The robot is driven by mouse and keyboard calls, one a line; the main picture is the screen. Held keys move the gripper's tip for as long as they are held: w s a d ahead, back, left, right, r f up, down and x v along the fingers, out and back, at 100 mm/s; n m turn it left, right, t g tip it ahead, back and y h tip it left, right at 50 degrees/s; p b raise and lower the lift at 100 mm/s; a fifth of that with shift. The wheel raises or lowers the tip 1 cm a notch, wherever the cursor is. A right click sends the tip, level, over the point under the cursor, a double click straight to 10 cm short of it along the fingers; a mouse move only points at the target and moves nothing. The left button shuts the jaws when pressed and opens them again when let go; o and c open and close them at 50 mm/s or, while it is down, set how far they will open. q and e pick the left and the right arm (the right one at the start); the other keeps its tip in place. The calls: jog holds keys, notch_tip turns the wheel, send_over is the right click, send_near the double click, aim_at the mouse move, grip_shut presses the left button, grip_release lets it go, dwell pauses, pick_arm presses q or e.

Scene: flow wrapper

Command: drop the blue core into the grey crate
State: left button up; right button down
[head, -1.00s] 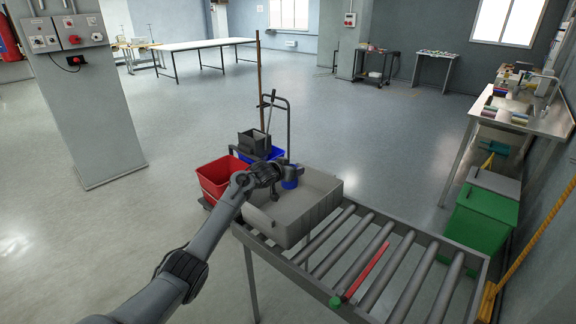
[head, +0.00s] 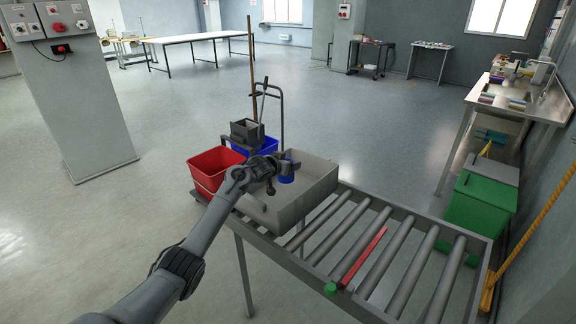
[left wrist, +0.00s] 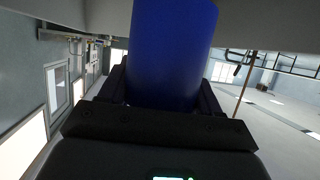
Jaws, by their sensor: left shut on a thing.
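The blue core (head: 287,178) is in my left gripper (head: 280,170), over the grey crate (head: 290,213) in the head view. In the left wrist view the blue core (left wrist: 172,50) stands large between the two dark fingers of my left gripper (left wrist: 165,90), which is shut on it. The grey crate is an open box on the left end of the roller conveyor. My forearm and gripper hide part of its left side and inside. I cannot tell whether the core touches the crate. My right gripper is not in view.
The roller conveyor (head: 372,240) runs right of the crate, with a red stick (head: 364,256) with a green end on its rollers. A red bucket (head: 213,171) and a mop cart stand behind and left of the crate. A green bin (head: 482,205) stands at the right.

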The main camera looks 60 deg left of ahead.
pick_arm(q)
jog(key=shift+f, duration=0.3)
jog(key=o, duration=1.1)
jog(key=shift+s, duration=0.1)
jog(key=shift+p+v, duration=1.8)
jog(key=shift+v, duration=3.55)
